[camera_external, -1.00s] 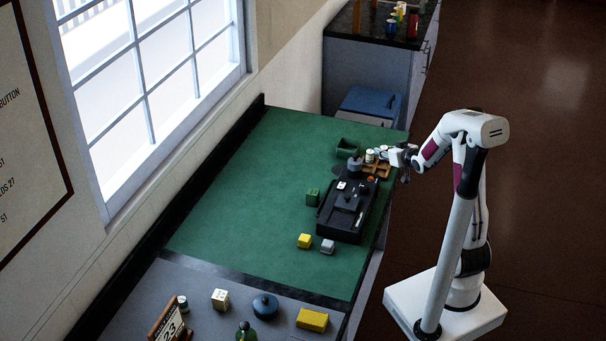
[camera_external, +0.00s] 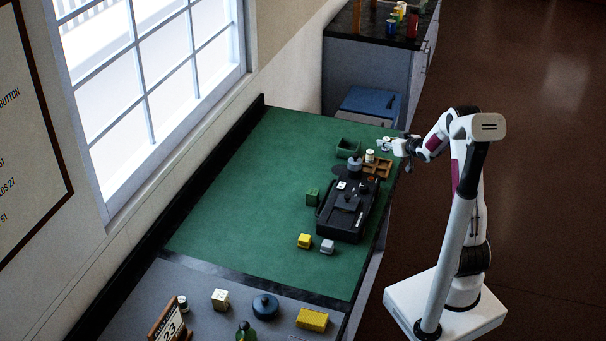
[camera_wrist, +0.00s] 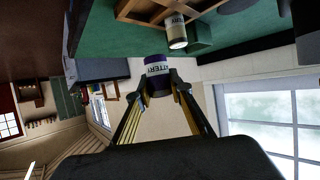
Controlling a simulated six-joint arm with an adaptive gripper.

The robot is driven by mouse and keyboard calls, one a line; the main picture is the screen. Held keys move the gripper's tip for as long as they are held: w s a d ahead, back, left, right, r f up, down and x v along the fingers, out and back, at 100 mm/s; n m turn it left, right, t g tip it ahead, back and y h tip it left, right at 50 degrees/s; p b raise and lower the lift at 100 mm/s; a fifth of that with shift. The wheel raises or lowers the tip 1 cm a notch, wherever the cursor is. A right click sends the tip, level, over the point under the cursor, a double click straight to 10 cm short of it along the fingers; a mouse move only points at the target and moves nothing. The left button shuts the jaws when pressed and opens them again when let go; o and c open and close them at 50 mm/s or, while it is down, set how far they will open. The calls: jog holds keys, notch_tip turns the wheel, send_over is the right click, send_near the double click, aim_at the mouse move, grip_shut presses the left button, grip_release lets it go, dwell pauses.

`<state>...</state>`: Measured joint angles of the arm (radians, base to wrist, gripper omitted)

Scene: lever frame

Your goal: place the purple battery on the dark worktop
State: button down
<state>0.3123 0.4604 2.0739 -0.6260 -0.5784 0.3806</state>
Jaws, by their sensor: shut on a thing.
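The purple battery (camera_wrist: 157,76), with a white label, is between the fingers of my gripper (camera_wrist: 160,88) in the wrist view; the fingers are shut on it. In the external view my gripper (camera_external: 389,145) is over the far right corner of the green bench, and the battery is too small there to make out clearly. A dark worktop (camera_external: 367,22) tops the grey cabinet at the back, beyond the bench and apart from my gripper. It carries several bottles and jars near its right side.
A wooden divided tray (camera_external: 378,167) with a white-labelled battery (camera_wrist: 177,30) lies just below my gripper. A black lever frame (camera_external: 342,210), a green bin (camera_external: 348,148) and small blocks stand on the green bench (camera_external: 235,200). A blue-topped box (camera_external: 370,101) sits between bench and cabinet.

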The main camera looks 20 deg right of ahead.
jog(key=shift+f, duration=0.2)
dwell(0.3)
jog(key=shift+f, duration=3.2)
jog(key=shift+f, duration=0.3)
jog(key=c, duration=1.7)
grip_release()
jog(key=shift+s, duration=0.1)
jog(key=v, duration=1.2)
